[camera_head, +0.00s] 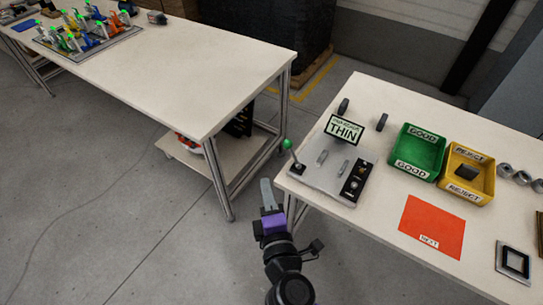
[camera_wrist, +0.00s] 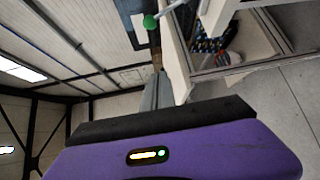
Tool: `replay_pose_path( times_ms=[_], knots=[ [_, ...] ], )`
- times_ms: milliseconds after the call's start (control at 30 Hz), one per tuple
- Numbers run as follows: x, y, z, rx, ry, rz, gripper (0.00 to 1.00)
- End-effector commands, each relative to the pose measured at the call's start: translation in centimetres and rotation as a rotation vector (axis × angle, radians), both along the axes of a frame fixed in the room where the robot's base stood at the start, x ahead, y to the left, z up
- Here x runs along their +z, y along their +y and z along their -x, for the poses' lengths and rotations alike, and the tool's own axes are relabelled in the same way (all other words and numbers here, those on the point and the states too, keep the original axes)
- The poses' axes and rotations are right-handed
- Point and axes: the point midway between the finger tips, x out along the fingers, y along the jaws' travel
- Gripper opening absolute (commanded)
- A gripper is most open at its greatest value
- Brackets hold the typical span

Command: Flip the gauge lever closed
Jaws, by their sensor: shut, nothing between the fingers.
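The gauge (camera_head: 335,178) is a grey plate with small metal blocks at the near left corner of the right-hand table. Its lever has a green knob (camera_head: 287,145) and stands up from the plate's left end, leaning a little left. The green knob also shows in the wrist view (camera_wrist: 150,22), beyond the fingertips. My gripper (camera_head: 266,184) is shut and empty, left of the table's corner and below the knob in the head view, apart from the lever. In the wrist view the shut fingers (camera_wrist: 155,90) show past the purple gripper body.
A display reading THIN (camera_head: 342,131) stands behind the gauge. A green GOOD bin (camera_head: 414,171), a yellow REJECT bin (camera_head: 486,180) holding a dark piece, and an orange-red mat (camera_head: 433,228) lie to the right. Another table (camera_head: 200,75) stands left, with a floor gap between.

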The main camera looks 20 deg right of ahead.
Motion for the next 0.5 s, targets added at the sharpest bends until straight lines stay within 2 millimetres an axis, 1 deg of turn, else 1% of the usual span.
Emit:
replay_pose_path(
  times_ms=[33, 133, 500],
  knots=[
    [0.0, -0.54, 0.1, -0.019, 0.004, 0.031, 0.0],
    [0.01, -1.1, 0.25, -0.039, 0.012, 0.061, 0.0],
    [0.02, -1.11, 0.11, -0.037, 0.013, 0.062, 0.0]
  ],
)
